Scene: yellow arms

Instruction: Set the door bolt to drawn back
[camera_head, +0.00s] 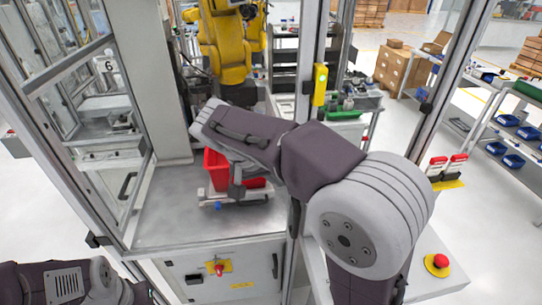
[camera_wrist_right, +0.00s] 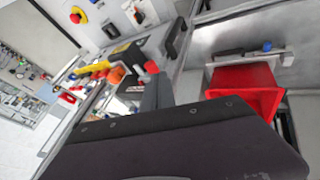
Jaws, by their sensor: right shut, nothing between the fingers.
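What looks like the door bolt (camera_head: 235,203) is a grey bar with a small blue knob (camera_head: 217,206). It sits on the grey worktop in front of a red bin, and the knob is near its left end in the head view. The bolt also shows in the right wrist view (camera_wrist_right: 240,54), with the blue knob (camera_wrist_right: 267,46) standing up from it. I cannot tell how far the bar is slid. My right gripper (camera_head: 236,188) points down just behind the bolt, shut and empty; contact is unclear. My left arm shows at the bottom left, its gripper out of view.
The red bin (camera_head: 222,170) stands close behind the bolt. A metal post with a yellow box (camera_head: 320,85) rises to the right. A yellow robot arm (camera_head: 225,50) stands at the back. The worktop (camera_head: 165,225) is clear at the front left.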

